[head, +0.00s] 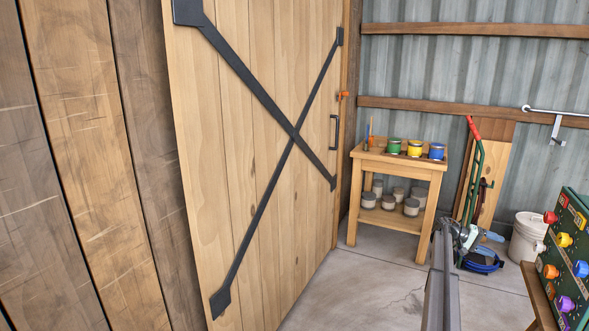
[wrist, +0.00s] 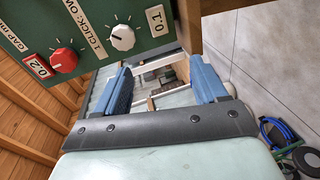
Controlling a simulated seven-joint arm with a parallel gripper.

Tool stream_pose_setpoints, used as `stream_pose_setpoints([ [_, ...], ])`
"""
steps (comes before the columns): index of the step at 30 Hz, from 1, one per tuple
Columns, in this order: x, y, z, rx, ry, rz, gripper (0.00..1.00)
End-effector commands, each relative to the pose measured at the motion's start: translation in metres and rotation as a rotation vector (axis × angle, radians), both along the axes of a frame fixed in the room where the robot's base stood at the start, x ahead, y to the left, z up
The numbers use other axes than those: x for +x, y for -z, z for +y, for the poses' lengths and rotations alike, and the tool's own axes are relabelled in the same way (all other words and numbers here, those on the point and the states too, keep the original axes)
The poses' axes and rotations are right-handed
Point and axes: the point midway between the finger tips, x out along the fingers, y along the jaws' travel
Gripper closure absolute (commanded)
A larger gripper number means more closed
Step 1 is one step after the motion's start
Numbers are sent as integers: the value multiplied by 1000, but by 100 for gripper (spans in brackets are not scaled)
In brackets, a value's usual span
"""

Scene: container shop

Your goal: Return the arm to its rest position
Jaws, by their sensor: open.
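My gripper (wrist: 161,76) shows in the wrist view with its two blue fingers well apart. Nothing is held between them. In the head view, my gripper (head: 494,237) is small, at the lower right, with pale green and blue parts. In the wrist view, the green panel (wrist: 98,18) fills the upper left, close past the fingers. It carries a red knob (wrist: 63,60) and a white knob (wrist: 122,37). Much of my arm is out of view.
A wooden bench (head: 396,163) holds green, yellow and blue cans, with jars on its lower shelf. A white bucket (head: 527,236) stands near the panel. A blue coil (head: 483,263) lies on the floor. A large plank door (head: 262,150) stands at left. Some concrete floor is clear.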

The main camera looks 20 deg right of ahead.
Motion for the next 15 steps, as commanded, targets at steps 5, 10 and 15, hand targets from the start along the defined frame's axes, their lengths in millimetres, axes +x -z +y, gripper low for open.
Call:
stream_pose_setpoints([
  [5,-15,40,36,187,-49,-138,29],
  [10,-43,106,105,403,-94,-299,29],
  [15,-60,175,181,582,-122,-411,29],
])
